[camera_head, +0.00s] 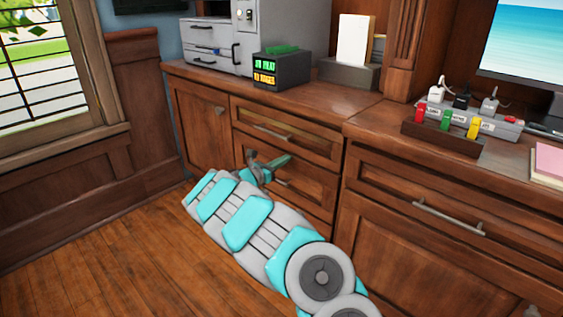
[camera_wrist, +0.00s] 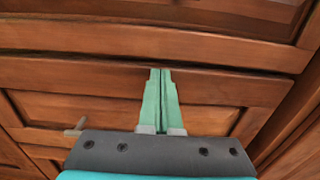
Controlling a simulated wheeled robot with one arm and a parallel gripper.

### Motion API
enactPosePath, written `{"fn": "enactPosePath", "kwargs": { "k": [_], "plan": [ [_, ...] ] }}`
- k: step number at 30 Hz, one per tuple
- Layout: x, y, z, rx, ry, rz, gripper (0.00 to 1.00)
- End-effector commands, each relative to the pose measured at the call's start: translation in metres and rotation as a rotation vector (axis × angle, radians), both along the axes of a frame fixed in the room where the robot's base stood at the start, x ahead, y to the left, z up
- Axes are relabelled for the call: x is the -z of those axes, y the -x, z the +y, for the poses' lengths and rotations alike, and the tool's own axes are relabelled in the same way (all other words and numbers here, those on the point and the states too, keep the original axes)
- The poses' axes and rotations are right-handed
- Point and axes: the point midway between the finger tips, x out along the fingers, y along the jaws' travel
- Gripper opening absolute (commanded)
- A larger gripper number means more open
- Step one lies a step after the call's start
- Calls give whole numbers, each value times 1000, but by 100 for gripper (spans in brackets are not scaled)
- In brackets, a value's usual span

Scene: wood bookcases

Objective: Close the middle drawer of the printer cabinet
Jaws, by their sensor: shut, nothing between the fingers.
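The printer cabinet (camera_head: 202,141) stands against the wall under the printer. Its top drawer (camera_head: 316,148) looks flush. Below it is the middle drawer (camera_head: 312,186), partly hidden by my gripper and arm; it looks flush or nearly so, and I cannot tell if a small gap remains. My gripper (camera_head: 288,158) is shut and empty, with its fingers pointing at the drawer front. In the wrist view, the closed fingers (camera_wrist: 160,72) reach the upper part of a drawer front (camera_wrist: 215,84), at or very near the wood. A bar handle (camera_wrist: 75,128) shows left of them.
The printer (camera_head: 222,40) and a small black display box (camera_head: 281,72) stand on the cabinet top. To the right is a desk section with a long handle (camera_head: 448,217) and a power strip (camera_head: 470,118). The wood floor at left (camera_head: 90,240) is clear.

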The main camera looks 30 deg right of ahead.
Motion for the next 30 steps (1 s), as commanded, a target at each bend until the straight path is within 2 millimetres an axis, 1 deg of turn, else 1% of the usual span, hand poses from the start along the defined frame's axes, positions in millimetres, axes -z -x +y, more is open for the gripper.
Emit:
{"fn": "enactPosePath", "kwargs": {
  "k": [1,5,8,11,14,21,24,30],
  "plan": [
    [-3,-2,-4,-4,1,-3,0],
    [-4,-1,-4,-3,1,-3,0],
    [-5,0,1,-4,2,-4,0],
    [-6,5,11,-4,4,-4,0],
    [-5,13,26,-3,4,-2,0],
    [-2,29,77,-6,1,-3,0],
    [-2,35,95,-4,3,-2,0],
    [-2,44,119,-1,4,-1,0]
  ]
}}
